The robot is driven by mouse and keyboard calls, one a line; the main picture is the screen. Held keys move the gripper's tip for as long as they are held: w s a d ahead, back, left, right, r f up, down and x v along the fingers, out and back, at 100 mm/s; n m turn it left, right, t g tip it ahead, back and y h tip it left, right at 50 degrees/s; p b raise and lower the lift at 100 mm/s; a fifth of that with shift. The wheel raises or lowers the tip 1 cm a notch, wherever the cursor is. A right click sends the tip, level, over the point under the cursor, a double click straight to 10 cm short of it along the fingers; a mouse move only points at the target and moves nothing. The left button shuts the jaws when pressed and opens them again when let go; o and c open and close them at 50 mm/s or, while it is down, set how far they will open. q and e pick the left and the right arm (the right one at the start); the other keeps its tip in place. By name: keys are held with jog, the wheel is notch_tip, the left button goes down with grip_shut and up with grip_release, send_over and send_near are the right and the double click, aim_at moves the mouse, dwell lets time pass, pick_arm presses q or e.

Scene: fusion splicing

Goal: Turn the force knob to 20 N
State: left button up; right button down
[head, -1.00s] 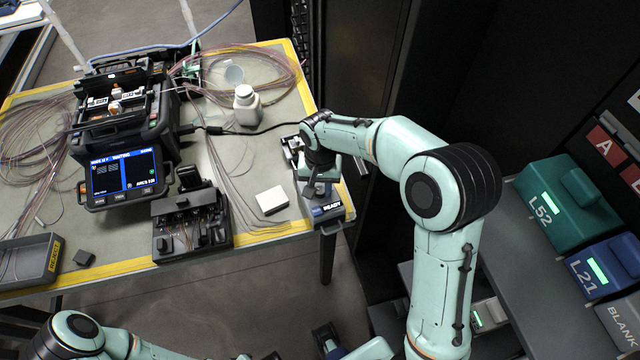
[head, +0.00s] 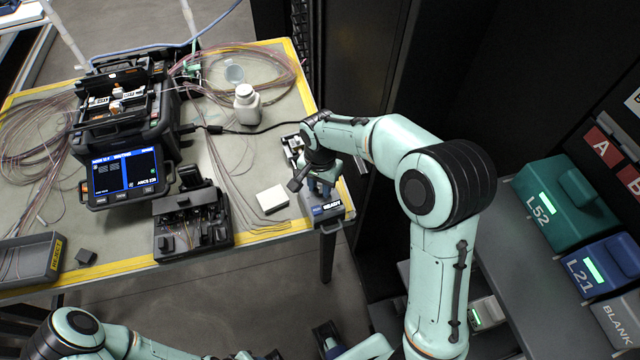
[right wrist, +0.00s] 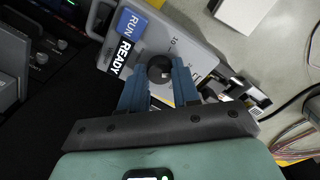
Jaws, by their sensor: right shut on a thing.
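The force knob (right wrist: 160,68) is a dark round knob on the grey tester (right wrist: 130,12). In the right wrist view it sits between the blue fingers of my right gripper (right wrist: 159,82), which are shut on it. A "10" shows on the scale beyond the knob; the rest of the scale is partly hidden by the fingers, and I cannot read the setting. In the head view the tester (head: 331,211) stands at the table's front right corner, with my right gripper (head: 322,182) over it and the knob hidden.
A white box (head: 272,198) lies left of the tester. A dark splicing tool (head: 190,222), a splicer with a screen (head: 124,175), a white bottle (head: 246,105) and loose fibres share the table. A rack with labelled modules (head: 565,205) stands at the right.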

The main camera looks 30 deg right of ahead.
aim_at(320, 189)
jog(key=c, duration=0.8)
grip_release()
jog(key=shift+r, duration=0.1)
notch_tip(320, 189, up, 13)
jog(key=shift+r+p, duration=0.1)
jog(key=shift+p, duration=0.8)
